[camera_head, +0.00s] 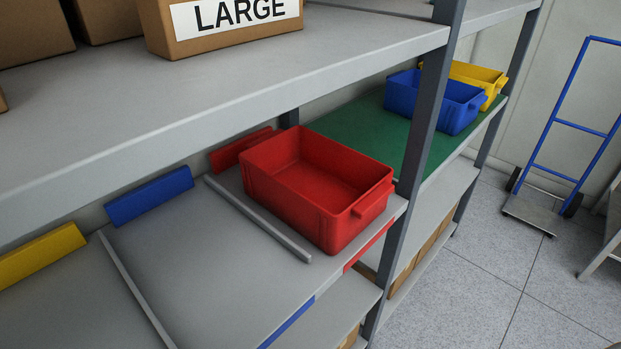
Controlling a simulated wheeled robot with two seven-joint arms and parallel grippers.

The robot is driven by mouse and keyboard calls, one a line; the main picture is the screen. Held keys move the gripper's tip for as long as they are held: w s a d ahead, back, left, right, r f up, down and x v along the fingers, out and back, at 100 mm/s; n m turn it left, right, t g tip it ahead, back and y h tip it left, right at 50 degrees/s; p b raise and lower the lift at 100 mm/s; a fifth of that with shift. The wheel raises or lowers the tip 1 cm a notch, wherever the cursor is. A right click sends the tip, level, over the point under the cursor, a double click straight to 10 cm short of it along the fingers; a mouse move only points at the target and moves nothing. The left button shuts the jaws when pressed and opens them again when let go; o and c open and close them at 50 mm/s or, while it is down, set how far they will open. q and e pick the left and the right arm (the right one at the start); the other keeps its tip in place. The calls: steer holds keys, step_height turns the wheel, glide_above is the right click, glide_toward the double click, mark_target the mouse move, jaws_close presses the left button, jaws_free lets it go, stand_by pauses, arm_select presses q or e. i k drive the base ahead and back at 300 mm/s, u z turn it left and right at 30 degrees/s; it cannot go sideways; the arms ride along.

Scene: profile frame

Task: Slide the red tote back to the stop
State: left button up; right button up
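The red tote (316,190) is empty and sits upright on the grey middle shelf, in the lane at the right end beside the post. Its handle faces the front right. The red stop (240,149) is a flat upright board at the back of that lane, just behind the tote's back left corner. The tote hides part of it, and I cannot tell how wide the gap between them is. A red strip (367,246) marks the lane's front edge. Neither of my grippers shows in the head view.
A grey divider rail (258,219) runs along the tote's left side; a dark post (427,110) stands right. Blue (149,195) and yellow (40,255) stops back empty lanes. The upper shelf (210,95) overhangs. Blue (433,100) and yellow (478,76) totes stand on green matting.

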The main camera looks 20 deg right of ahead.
mark_target(328, 191)
steer(key=k, duration=1)
steer(key=z, duration=1.5)
steer(key=i, duration=0.9)
steer(key=u, duration=1.6)
